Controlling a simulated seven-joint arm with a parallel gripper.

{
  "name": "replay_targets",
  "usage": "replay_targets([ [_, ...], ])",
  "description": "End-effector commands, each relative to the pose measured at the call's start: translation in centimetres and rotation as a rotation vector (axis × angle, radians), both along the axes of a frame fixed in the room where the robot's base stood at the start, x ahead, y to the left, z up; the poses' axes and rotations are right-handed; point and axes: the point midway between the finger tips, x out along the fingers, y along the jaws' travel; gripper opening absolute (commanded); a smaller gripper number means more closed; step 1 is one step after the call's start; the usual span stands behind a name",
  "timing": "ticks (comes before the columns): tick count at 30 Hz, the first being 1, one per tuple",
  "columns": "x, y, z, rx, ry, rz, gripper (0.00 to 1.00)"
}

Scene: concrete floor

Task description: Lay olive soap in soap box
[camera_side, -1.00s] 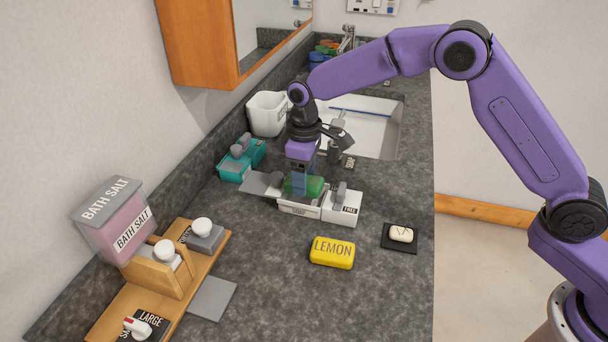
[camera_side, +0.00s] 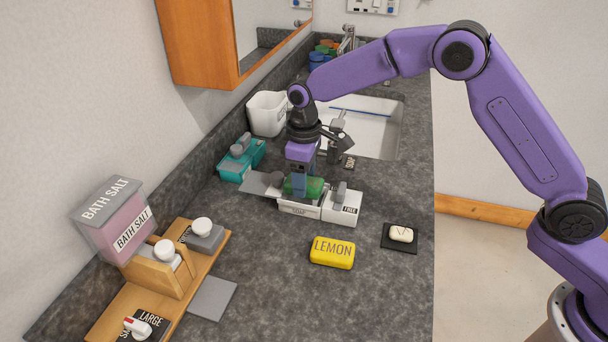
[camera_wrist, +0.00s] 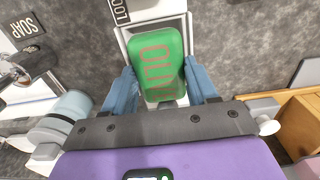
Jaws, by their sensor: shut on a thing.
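The olive soap is a green bar (camera_side: 304,187) with "OLIV" lettering; it also shows in the wrist view (camera_wrist: 158,62). My gripper (camera_side: 300,185) points down and is shut on the soap, with a blue finger on either side of it in the wrist view (camera_wrist: 162,88). The soap box (camera_side: 299,209) is a white box on the counter. The soap is at the opening of its left part, below my gripper. Whether it rests on the bottom cannot be told. The right part (camera_side: 341,206) has a label and a grey knob.
A yellow lemon soap (camera_side: 332,252) lies in front, and a white soap on a black tray (camera_side: 399,236) is to the right. A teal box (camera_side: 240,160) and a white bin (camera_side: 267,113) stand behind left. A wooden rack (camera_side: 160,275) is front left.

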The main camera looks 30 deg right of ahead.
Motion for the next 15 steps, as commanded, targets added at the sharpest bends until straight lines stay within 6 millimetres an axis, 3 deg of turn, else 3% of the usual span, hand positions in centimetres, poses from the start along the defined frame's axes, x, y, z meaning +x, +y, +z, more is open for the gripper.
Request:
replay_targets([
  [15,0.0,0.0,-1.2,-0.001,0.001,0.000,0.19],
])
